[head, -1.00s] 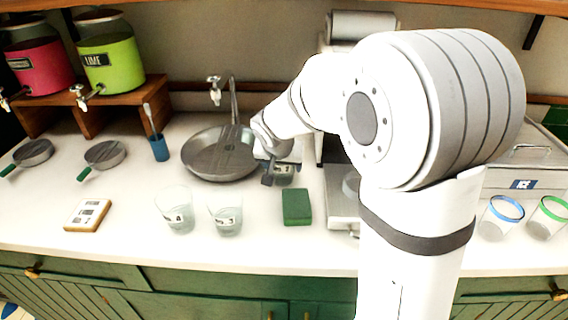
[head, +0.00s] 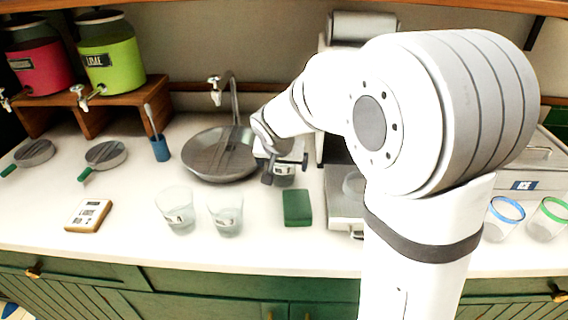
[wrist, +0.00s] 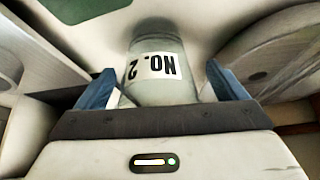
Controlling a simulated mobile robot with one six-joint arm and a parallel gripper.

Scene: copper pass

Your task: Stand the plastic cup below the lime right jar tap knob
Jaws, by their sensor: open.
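A clear cup labelled NO. 2 (wrist: 160,68) stands between the fingers of my gripper (wrist: 162,88) in the wrist view. My gripper is open, one blue finger on each side of the cup; I see no firm contact. In the head view my gripper (head: 286,168) is at the same cup (head: 284,176), right of the pan, and partly hides it. The lime jar (head: 112,62) is the right one of two jars on a wooden stand at the back left. Its tap (head: 80,96) hangs at the stand's front edge.
Two clear cups (head: 176,208) (head: 226,210) stand in front, with a green sponge (head: 297,207) beside them. Blue-rimmed (head: 502,222) and green-rimmed cups (head: 548,220) stand right.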

